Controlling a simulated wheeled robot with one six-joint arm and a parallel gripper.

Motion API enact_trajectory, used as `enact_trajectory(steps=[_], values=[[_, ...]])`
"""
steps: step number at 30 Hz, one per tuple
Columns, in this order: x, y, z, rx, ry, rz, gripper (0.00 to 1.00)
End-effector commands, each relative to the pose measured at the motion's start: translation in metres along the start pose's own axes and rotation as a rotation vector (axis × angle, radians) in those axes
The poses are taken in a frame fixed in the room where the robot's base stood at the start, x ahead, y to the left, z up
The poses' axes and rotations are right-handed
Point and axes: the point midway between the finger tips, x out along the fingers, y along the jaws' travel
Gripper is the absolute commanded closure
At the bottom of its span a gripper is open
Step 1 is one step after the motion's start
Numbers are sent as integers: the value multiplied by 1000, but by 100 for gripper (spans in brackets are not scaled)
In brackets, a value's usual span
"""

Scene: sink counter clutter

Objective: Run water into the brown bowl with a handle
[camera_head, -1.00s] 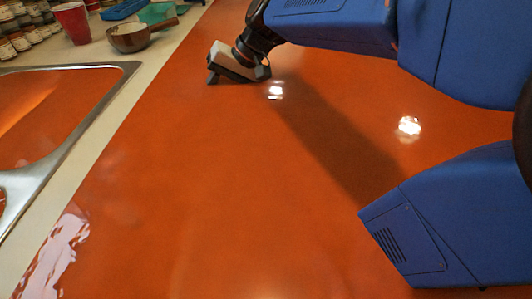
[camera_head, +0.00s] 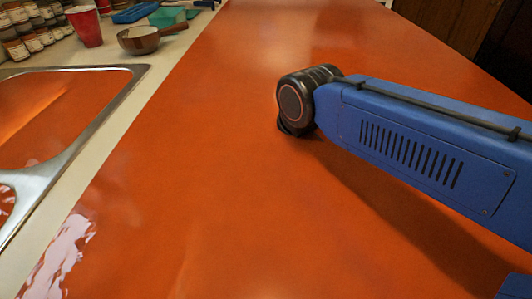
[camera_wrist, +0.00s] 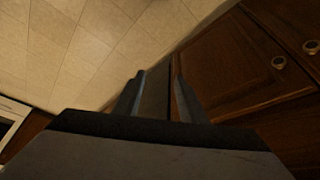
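The brown bowl with a handle (camera_head: 138,42) stands upright on the pale strip behind the sink in the head view, its handle pointing right. The near sink basin's metal rim (camera_head: 110,117) shows at the left edge, cut off by the frame. No faucet is in view. My gripper (camera_wrist: 156,85) shows in the wrist view with its two fingers apart and nothing held between them. It faces the floor and wooden cabinet fronts, away from the bowl. In the head view my arm hides it.
A red cup (camera_head: 86,26), a teal tray (camera_head: 168,17) and a blue tray (camera_head: 134,12) stand near the bowl. Several jars (camera_head: 30,43) line the far left. The orange counter (camera_head: 215,190) is clear between the sink and my arm. Wooden cabinets (camera_wrist: 230,65) show in the wrist view.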

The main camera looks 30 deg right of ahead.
Motion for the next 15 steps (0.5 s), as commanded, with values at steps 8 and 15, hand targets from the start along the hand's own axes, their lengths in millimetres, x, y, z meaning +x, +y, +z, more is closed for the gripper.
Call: enact_trajectory(steps=[8,15], values=[[0,0,0,1,0,-1,70],[-6,-7,-16,-24,12,-19,70]])
